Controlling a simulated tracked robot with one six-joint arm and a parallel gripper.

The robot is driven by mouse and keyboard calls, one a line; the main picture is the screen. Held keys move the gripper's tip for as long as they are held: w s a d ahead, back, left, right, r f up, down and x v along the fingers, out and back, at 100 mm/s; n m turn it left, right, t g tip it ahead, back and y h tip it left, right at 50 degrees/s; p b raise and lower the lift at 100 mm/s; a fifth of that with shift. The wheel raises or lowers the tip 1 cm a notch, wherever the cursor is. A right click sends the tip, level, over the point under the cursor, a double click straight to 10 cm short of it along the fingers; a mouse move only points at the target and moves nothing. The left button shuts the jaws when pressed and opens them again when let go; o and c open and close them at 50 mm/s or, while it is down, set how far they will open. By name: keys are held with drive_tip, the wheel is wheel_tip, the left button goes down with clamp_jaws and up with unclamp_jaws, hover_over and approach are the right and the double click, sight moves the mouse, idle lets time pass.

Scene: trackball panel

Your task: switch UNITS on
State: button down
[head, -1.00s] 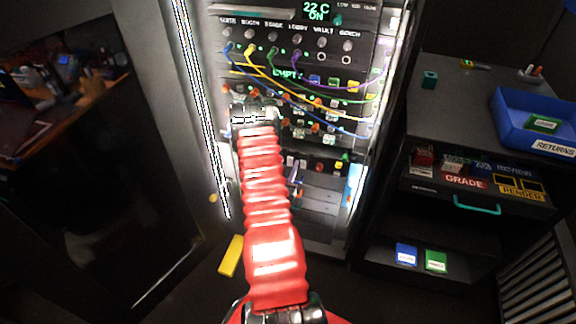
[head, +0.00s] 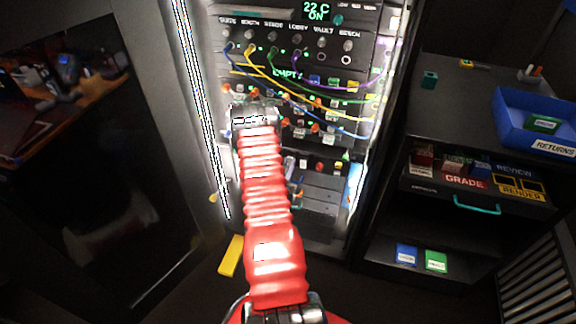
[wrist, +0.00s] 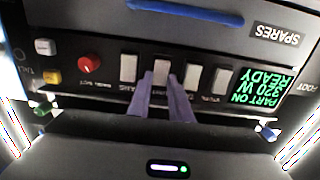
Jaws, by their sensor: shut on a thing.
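In the wrist view, which shows the panel upside down, a row of pale rocker switches crosses a dark panel (wrist: 108,65). My gripper (wrist: 161,78) has its two purple fingers on either side of the second rocker from the left (wrist: 162,70) and is shut on it. The fingers partly cover the label of that rocker, and I cannot read UNITS there. A green display (wrist: 257,92) reads PART ON, 320 W, READY. In the head view the rack (head: 320,75) stands ahead, and my arm hides my fingertips and that panel.
A red knob (wrist: 90,64) and white and yellow buttons sit left of the rockers. A grey SPARES drawer (wrist: 215,38) borders the panel. In the head view, coloured cables (head: 300,95) hang across the rack. A dark cabinet (head: 440,225) with a blue RETURNS tray (head: 510,120) stands right.

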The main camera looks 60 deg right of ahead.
drive_tip(key=shift+f, duration=0.1)
drive_tip(key=shift+w+f+h, duration=0.1)
drive_tip(key=shift+f+h, duration=0.05)
drive_tip(key=shift+h, duration=0.6)
drive_tip(key=shift+f+h, duration=0.15)
drive_tip(key=shift+h, duration=0.6)
drive_tip(key=shift+a, duration=0.1)
drive_tip(key=c, duration=1.6)
unclamp_jaws()
drive_tip(key=shift+a, duration=0.1)
drive_tip(key=shift+v, duration=3.7)
drive_tip(key=shift+f, duration=0.1)
